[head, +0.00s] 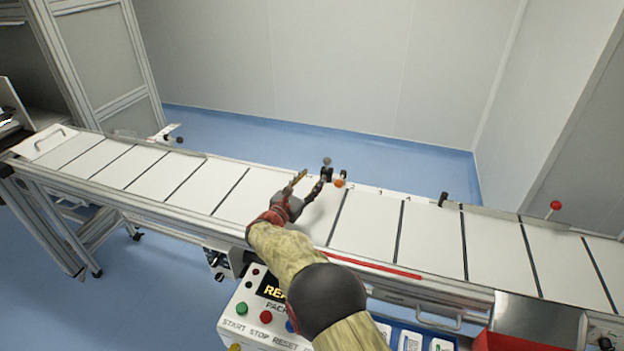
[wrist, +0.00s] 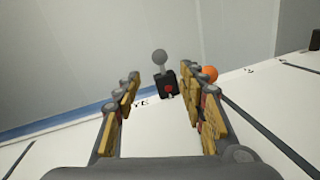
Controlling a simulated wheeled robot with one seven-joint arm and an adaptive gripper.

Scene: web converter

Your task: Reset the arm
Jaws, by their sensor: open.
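My arm reaches from the bottom of the head view over the conveyor (head: 365,218). My gripper (head: 309,181) is open above the belt, with its fingertips towards the far rail. In the wrist view my gripper (wrist: 160,92) shows two separate fingers with nothing between them. Beyond the fingertips is a small black block with a grey ball-topped lever (wrist: 160,58); the lever's ball also shows in the head view (head: 327,161). An orange ball (head: 339,183) is just right of the fingers; in the wrist view it (wrist: 209,73) is partly hidden by the right finger.
A control panel (head: 243,328) with coloured buttons and a partly hidden display stands below my arm. A red-knobbed lever (head: 555,206) is at the right. A metal-framed cabinet (head: 100,50) stands at the back left. The belt is clear to both sides.

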